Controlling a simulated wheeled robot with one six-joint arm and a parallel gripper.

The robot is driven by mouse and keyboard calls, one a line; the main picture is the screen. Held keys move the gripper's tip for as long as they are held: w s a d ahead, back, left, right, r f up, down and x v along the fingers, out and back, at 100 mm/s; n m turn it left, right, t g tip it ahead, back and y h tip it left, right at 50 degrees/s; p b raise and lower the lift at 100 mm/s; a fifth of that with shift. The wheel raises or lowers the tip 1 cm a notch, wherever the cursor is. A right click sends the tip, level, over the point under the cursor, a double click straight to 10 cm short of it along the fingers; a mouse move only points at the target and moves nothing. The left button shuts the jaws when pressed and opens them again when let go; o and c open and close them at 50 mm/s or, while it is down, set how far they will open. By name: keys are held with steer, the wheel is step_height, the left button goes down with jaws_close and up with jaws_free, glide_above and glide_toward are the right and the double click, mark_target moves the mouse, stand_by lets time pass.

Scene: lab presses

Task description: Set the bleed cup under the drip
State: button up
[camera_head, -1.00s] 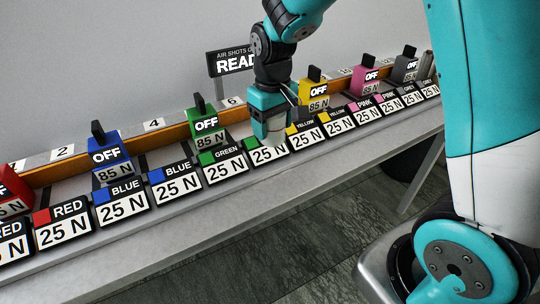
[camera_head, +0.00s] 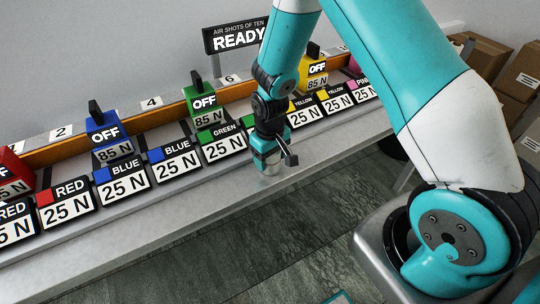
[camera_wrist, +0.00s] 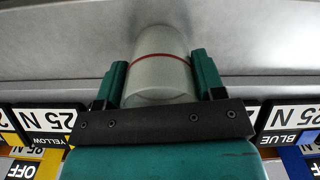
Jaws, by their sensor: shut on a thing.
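My gripper (camera_wrist: 160,82) is shut on a pale, translucent cup with a red line around it, the bleed cup (camera_wrist: 158,92). In the wrist view both teal fingers lie against its sides. In the head view my gripper (camera_head: 266,158) is in front of the row of labelled blocks, over the bench's front strip, near the green 25 N block (camera_head: 224,142). The cup shows there only as a small grey end (camera_head: 268,166) below the fingers. I cannot tell whether it touches the bench. No drip can be made out.
Coloured 25 N blocks, such as the blue one (camera_head: 122,182), line the bench (camera_head: 130,228). Taller OFF switches, such as the green one (camera_head: 204,102), stand behind. A READY sign (camera_head: 236,38) is at the back. Cardboard boxes (camera_head: 480,58) stand right. The bench's front strip is clear left of my gripper.

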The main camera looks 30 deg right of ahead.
steer(key=shift+f, duration=0.1)
steer(key=o, duration=0.9)
